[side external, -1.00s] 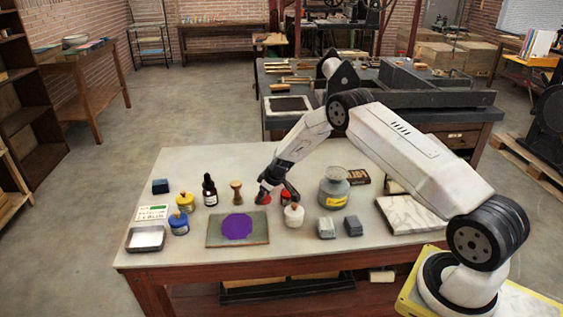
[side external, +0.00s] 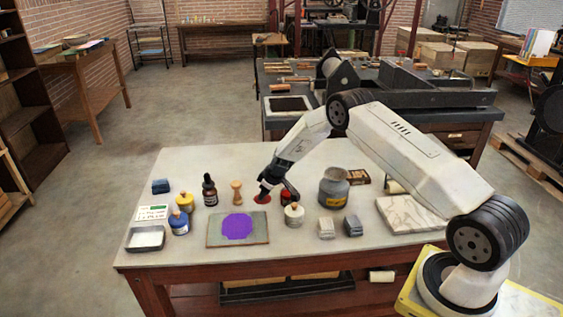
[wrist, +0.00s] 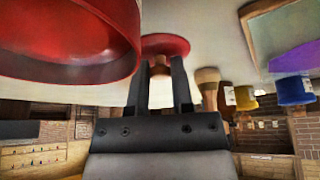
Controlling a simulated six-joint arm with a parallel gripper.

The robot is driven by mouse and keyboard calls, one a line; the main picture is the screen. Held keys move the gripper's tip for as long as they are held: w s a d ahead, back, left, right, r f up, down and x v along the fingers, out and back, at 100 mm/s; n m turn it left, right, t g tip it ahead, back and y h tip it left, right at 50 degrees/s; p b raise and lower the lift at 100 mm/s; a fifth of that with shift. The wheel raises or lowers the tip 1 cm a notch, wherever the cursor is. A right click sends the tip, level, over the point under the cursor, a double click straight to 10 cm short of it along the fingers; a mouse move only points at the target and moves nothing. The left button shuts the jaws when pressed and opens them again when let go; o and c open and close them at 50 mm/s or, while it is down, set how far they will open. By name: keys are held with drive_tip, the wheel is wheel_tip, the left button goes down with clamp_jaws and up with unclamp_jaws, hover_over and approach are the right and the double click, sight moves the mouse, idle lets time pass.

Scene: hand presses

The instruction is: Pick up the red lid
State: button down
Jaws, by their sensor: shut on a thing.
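The red lid (wrist: 168,45) is a disc with a small wooden knob; in the wrist view the knob is between my two fingertips. My gripper (wrist: 160,68) is shut on this knob. In the side view my gripper (side external: 264,193) points down at the table, and the red lid (side external: 261,199) shows just under it, at or very near the table top. An open red jar (wrist: 60,40) fills the upper left of the wrist view. In the side view the red jar (side external: 286,196) stands just right of my gripper, partly hidden by the fingers and a white jar.
The white jar (side external: 294,216) and a large grey jar (side external: 334,188) stand to the right. A wooden handled piece (side external: 237,192), a dropper bottle (side external: 209,191), yellow (side external: 185,203) and blue (side external: 179,224) jars stand left. A plate with purple ink (side external: 238,227) lies in front.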

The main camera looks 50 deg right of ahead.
sight(265, 199)
drive_tip(key=shift+s+a+f, duration=0.15)
drive_tip(key=shift+s, duration=0.05)
drive_tip(key=shift+r, duration=0.45)
wheel_tip(265, 199, up, 3)
drive_tip(key=shift+f, duration=0.2)
drive_tip(key=s+a+r, duration=0.3)
drive_tip(key=s+r, duration=0.6)
drive_tip(key=s, duration=0.4)
drive_tip(key=shift+s+r, duration=0.15)
drive_tip(key=shift+r, duration=0.15)
